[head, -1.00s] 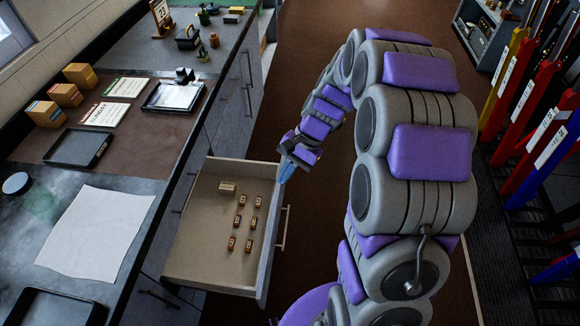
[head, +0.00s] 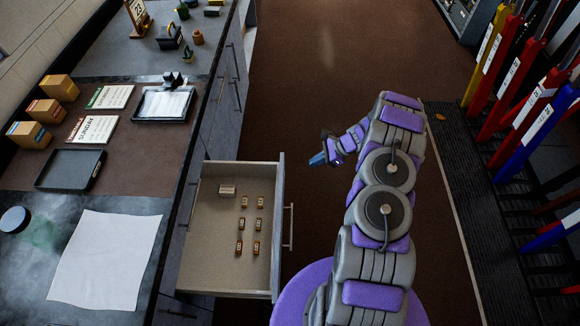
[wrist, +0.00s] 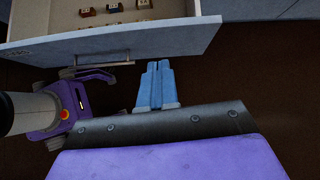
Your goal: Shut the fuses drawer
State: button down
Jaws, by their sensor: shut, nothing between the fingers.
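The fuses drawer (head: 228,275) stands pulled out from the counter in the head view, with several small brown fuses and a pale block (head: 227,190) inside. Its bar handle (head: 290,226) is on the front panel, facing right. My gripper (head: 318,160) is to the right of the drawer front, near its far end and apart from it. In the wrist view the blue fingers (wrist: 155,68) are together and empty, pointing at the grey drawer front (wrist: 160,42). The handle (wrist: 95,69) shows there to the left of the fingers.
The counter (head: 130,205) on the left holds a white sheet (head: 105,258), dark trays (head: 70,170) and small boxes. A rack of red, yellow and blue levers (head: 510,75) stands at the right.

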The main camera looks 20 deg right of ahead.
jog(key=w+a+f+m+b, duration=0.1)
jog(key=w+a+f+b, duration=0.1)
jog(key=a+f, duration=0.6)
jog(key=shift+w+a+f, duration=0.4)
jog(key=shift+w+f, duration=0.4)
jog(key=shift+w, duration=0.05)
jog(key=shift+a, duration=0.1)
